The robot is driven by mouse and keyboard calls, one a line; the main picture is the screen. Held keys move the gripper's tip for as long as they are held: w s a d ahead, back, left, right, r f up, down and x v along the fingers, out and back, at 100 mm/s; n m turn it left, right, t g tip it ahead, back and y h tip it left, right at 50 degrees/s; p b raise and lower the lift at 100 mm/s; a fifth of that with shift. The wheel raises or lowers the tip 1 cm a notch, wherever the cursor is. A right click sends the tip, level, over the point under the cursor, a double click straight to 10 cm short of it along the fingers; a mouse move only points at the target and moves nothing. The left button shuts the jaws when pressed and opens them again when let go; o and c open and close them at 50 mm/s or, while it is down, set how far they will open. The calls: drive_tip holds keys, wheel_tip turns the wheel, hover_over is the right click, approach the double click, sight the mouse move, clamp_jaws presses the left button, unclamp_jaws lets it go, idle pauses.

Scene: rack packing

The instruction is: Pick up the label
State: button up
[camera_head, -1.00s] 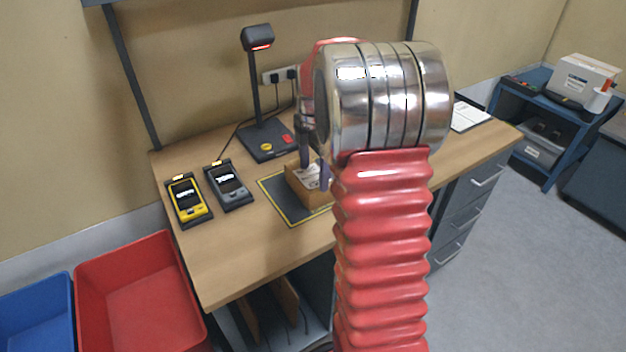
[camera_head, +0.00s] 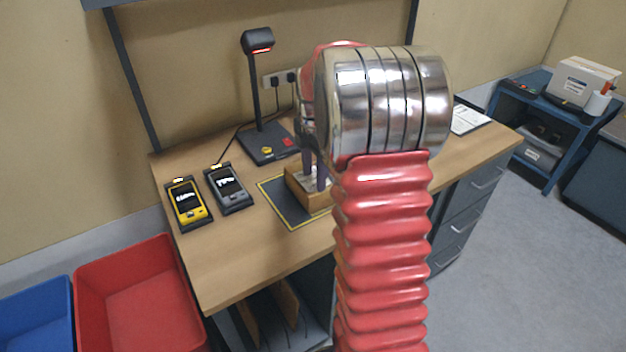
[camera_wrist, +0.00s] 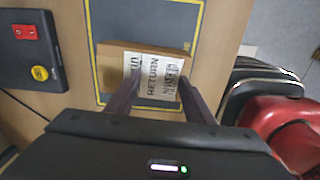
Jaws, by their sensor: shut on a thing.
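The label (camera_wrist: 153,77) is a white piece with dark printed lettering, "RETURN" among it, seen in the wrist view over a brown cardboard box (camera_wrist: 111,70). My gripper (camera_wrist: 159,82) has one finger at each side edge of the label and is shut on it. In the head view the box (camera_head: 311,198) stands on the desk mat, with my gripper (camera_head: 314,173) coming down from above. A bit of the label (camera_head: 313,183) shows between the fingers. My arm hides the right part. I cannot tell whether the label still touches the box.
The box stands on a dark mat with a yellow border (camera_head: 285,206). A black scanner stand (camera_head: 258,100) is behind it. A yellow handheld device (camera_head: 188,204) and a grey one (camera_head: 229,189) lie to the left. A red bin (camera_head: 135,290) is beside the desk.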

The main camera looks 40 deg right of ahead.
sight(314, 182)
wheel_tip(314, 182, up, 10)
idle(0.6)
idle(0.4)
